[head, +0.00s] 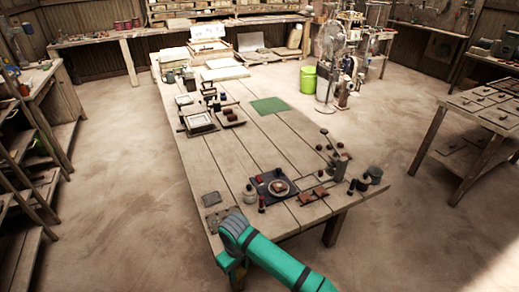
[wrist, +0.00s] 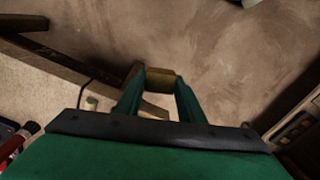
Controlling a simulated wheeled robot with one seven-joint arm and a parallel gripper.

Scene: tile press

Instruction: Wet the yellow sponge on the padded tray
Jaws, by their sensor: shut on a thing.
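My gripper (wrist: 158,92) is shut on a yellow block (wrist: 162,82), which looks like the yellow sponge, held between its two green fingertips. In the wrist view, bare floor shows beyond the block, with a wooden edge beside it. In the head view my green arm reaches to the near left end of the long table; the fingertips and sponge are hidden there. A dark-rimmed tray with a pale middle (head: 199,122) stands at the table's left side, well beyond my gripper. I cannot tell for certain that it is the padded tray.
The long wooden table (head: 236,160) carries a dark mat with a round dish (head: 278,187), small jars (head: 374,174) at the right edge and a green mat (head: 269,105). A shelf stands left, a smaller table (head: 486,108) right. The floor between is clear.

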